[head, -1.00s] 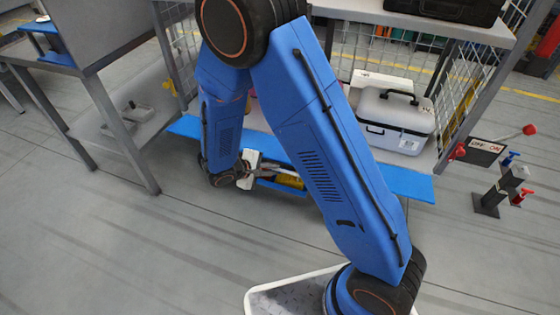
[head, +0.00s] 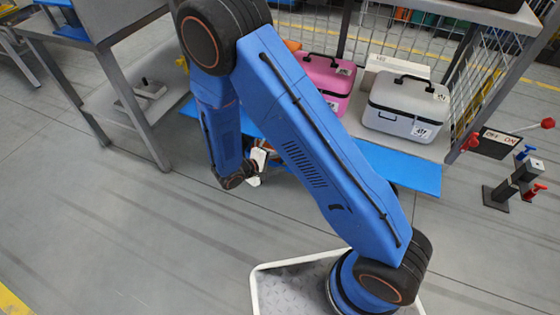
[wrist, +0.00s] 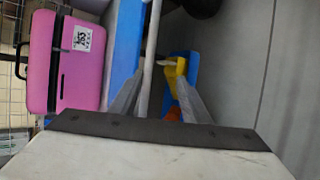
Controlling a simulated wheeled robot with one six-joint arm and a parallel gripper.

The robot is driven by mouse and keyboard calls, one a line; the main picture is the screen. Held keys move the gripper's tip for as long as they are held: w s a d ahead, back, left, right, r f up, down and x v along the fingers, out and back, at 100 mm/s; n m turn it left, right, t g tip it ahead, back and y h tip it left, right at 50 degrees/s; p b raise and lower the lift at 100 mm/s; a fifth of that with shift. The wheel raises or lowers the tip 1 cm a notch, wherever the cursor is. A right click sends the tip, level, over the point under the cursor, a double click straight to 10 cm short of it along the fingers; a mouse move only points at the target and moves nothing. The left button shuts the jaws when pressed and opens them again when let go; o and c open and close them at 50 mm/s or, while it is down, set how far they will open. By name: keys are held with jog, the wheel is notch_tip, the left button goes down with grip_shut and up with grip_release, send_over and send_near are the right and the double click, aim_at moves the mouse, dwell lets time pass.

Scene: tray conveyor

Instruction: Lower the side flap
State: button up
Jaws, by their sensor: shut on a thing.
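The side flap (head: 400,168) is a long blue panel along the front edge of the shelf unit; its exact tilt is hard to judge. In the wrist view the blue panel (wrist: 122,45) runs up the picture, with a pale grey bar (wrist: 150,50) along its outer side. My gripper (wrist: 160,92) is at this bar, its fingers on either side, shut on it. In the head view my gripper (head: 256,165) is low at the flap's outer edge, partly hidden by my arm, which also covers the flap's middle.
A pink case (head: 328,82) and a white-grey case (head: 405,105) stand on the shelf behind the flap. A blue holder with a yellow item (wrist: 180,75) lies beyond the bar. A sign and red-knobbed lever (head: 548,123) stand right, a grey table (head: 95,45) left. Front floor is clear.

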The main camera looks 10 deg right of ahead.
jog(key=shift+s+f, duration=0.2)
jog(key=shift+f, duration=0.15)
jog(key=o, duration=0.8)
jog(key=shift+c, duration=0.2)
jog(key=shift+c, duration=0.2)
jog(key=shift+s+a+r, duration=0.1)
jog(key=shift+a+r, duration=0.2)
jog(key=shift+a, duration=0.1)
jog(key=v, duration=1.6)
jog(key=shift+a+r, duration=0.1)
jog(key=shift+r, duration=0.15)
jog(key=shift+c, duration=0.3)
